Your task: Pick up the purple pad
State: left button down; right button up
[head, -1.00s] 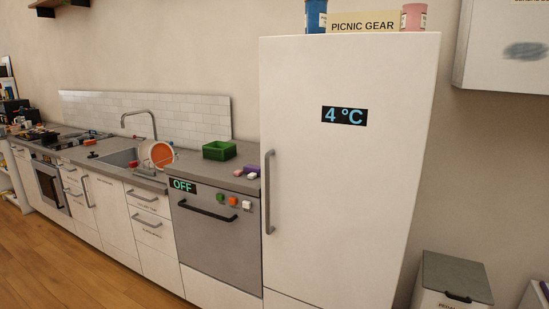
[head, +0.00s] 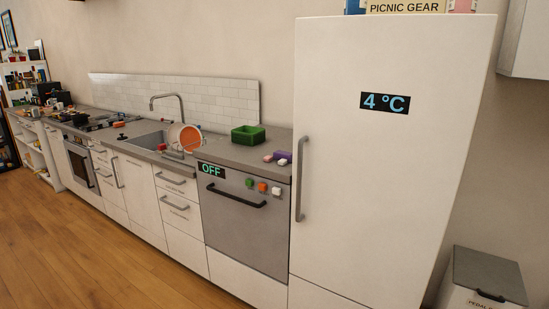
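A small purple pad (head: 284,156) lies on the grey counter above the dishwasher, close to the left side of the fridge. A small pink item (head: 268,159) lies just left of it, and a small pale item (head: 282,162) sits at its front. A green open-topped box (head: 248,135) stands behind and to the left on the same counter. Neither of my grippers shows in the head view.
A tall white fridge (head: 390,190) stands right of the counter. The dishwasher (head: 243,215) below is closed and reads OFF. A sink with an orange-and-white plate (head: 189,138) lies to the left. A pedal bin (head: 487,275) stands right of the fridge. The wooden floor (head: 90,250) in front is clear.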

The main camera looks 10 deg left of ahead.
aim_at(278, 154)
jog(key=u, duration=0.4)
jog(key=i+j+z, duration=0.3)
jog(key=i+j, duration=0.25)
jog(key=i, duration=0.25)
jog(key=i+j+z, duration=0.3)
jog(key=i+j, duration=0.45)
